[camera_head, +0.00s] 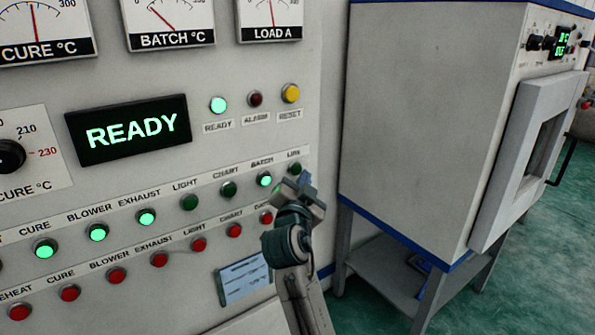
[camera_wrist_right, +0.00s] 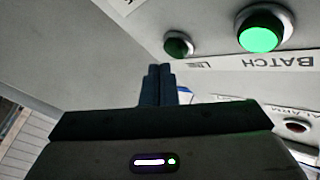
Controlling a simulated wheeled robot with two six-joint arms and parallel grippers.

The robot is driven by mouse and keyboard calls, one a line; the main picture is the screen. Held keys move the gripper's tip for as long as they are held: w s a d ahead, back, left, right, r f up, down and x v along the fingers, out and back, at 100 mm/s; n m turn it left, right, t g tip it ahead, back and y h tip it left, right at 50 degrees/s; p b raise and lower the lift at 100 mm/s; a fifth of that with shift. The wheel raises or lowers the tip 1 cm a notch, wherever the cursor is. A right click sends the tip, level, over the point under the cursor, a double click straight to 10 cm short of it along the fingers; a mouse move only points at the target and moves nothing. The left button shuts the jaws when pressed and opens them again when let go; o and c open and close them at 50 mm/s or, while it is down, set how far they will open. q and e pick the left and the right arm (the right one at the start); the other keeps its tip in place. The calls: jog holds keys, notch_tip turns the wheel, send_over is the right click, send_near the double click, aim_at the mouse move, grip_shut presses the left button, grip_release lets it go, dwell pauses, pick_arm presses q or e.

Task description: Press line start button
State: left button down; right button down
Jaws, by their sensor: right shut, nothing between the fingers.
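The line start button (camera_head: 295,168) is a dark green, unlit round button at the right end of the upper button row, under a label reading about "LINE". It also shows in the right wrist view (camera_wrist_right: 178,44), where its label is upside down. My right gripper (camera_head: 304,182) is shut and empty, with its fingertips close to this button in the head view. In the right wrist view its fingertips (camera_wrist_right: 158,72) appear just below and left of the button. I cannot tell whether they touch it. My left gripper is not in view.
The lit green batch button (camera_head: 264,179) is next to the line button. A row of red buttons (camera_head: 199,244) runs below. The display (camera_head: 130,129) reads READY, and the yellow reset button (camera_head: 290,93) is above. A grey oven-like cabinet (camera_head: 430,130) stands to the right.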

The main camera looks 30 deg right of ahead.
jog(key=shift+w+b, duration=0.45)
jog(key=shift+w+a+b, duration=0.1)
jog(key=shift+w+b, duration=0.25)
jog(key=shift+w, duration=0.05)
dwell(0.6)
jog(key=shift+s, duration=0.1)
dwell(0.4)
jog(key=shift+s, duration=0.75)
